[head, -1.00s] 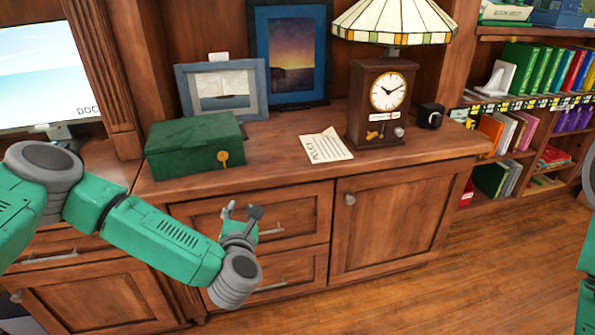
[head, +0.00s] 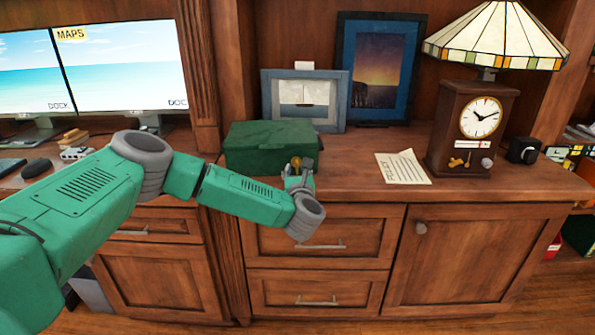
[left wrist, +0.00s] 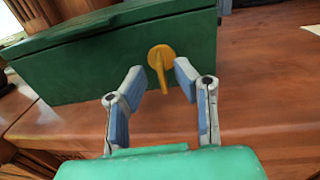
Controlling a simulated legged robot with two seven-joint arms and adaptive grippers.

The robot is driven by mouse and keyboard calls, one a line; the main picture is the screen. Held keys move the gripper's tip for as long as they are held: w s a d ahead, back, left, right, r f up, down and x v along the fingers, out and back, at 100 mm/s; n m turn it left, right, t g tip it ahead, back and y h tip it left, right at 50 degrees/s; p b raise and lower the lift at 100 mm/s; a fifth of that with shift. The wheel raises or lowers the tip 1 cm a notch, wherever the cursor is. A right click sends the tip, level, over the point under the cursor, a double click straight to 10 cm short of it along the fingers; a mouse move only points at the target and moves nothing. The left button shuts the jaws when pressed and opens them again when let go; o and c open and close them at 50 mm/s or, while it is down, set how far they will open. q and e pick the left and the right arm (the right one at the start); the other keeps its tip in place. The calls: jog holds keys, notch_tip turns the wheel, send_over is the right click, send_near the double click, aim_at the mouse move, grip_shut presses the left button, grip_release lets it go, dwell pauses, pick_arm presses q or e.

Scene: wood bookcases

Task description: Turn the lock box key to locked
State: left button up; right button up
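The green lock box (head: 262,148) sits on the wooden counter at the centre left in the head view. It also fills the top left of the left wrist view (left wrist: 90,62). Its yellow key (left wrist: 161,62) stands out of the front face, with a round head at the top and a stem pointing down. My left gripper (head: 299,168) is in front of the box's right part. In the left wrist view my left gripper (left wrist: 158,83) is open, with the key showing between its blue-padded fingertips; I cannot tell whether they touch it. My right gripper is not in view.
A paper note (head: 403,168) lies on the counter right of the box. A clock (head: 468,130) and a lamp (head: 497,38) stand farther right. Framed pictures (head: 304,97) stand behind the box. The counter between box and note is clear.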

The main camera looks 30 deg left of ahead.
pick_arm(q)
jog(key=shift+w+a+f, duration=0.1)
jog(key=shift+w+a, duration=0.4)
jog(key=shift+a, duration=0.05)
jog(key=shift+d+r, duration=0.2)
jog(key=shift+d, duration=0.15)
grip_shut()
jog(key=shift+a+f, duration=0.1)
jog(key=shift+a, duration=0.05)
